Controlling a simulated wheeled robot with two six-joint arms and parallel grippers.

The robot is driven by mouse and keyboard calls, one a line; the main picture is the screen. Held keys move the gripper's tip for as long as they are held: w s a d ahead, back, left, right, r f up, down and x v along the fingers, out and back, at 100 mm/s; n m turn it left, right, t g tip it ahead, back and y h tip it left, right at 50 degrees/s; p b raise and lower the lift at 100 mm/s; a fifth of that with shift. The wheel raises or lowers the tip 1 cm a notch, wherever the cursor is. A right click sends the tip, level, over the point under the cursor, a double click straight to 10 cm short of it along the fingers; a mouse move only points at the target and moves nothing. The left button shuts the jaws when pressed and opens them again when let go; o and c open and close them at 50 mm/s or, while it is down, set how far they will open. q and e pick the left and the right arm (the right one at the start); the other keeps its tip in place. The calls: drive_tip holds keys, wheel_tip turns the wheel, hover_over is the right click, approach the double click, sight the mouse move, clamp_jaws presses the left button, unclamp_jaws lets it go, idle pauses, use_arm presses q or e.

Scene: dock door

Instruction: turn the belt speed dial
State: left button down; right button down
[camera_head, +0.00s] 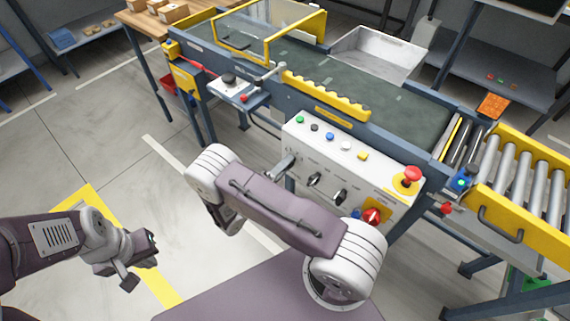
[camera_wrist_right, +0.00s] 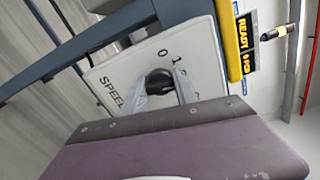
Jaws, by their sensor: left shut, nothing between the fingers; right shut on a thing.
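The belt speed dial (camera_wrist_right: 158,77) is a dark round knob on a white panel face (camera_wrist_right: 115,75), with "SPEED" and number markings printed around it. In the right wrist view, the two grey fingers of my right gripper (camera_wrist_right: 161,88) are shut on the dial from both sides. My left gripper (camera_head: 142,272) is shut and empty, low over the floor at the left, well away from the panel.
Two black selector knobs (camera_head: 315,180) (camera_head: 340,197) sit right of my right gripper. A red mushroom button (camera_head: 412,175) and a red rotary switch (camera_head: 372,216) are on the panel's right side. The conveyor belt (camera_head: 400,108) runs behind. Floor at left is clear.

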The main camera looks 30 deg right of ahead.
drive_tip(key=shift+m, duration=0.8)
drive_tip(key=c, duration=1)
unclamp_jaws()
drive_tip(key=shift+o, duration=0.2)
drive_tip(key=p+v, duration=0.1)
drive_tip(key=v, duration=0.8)
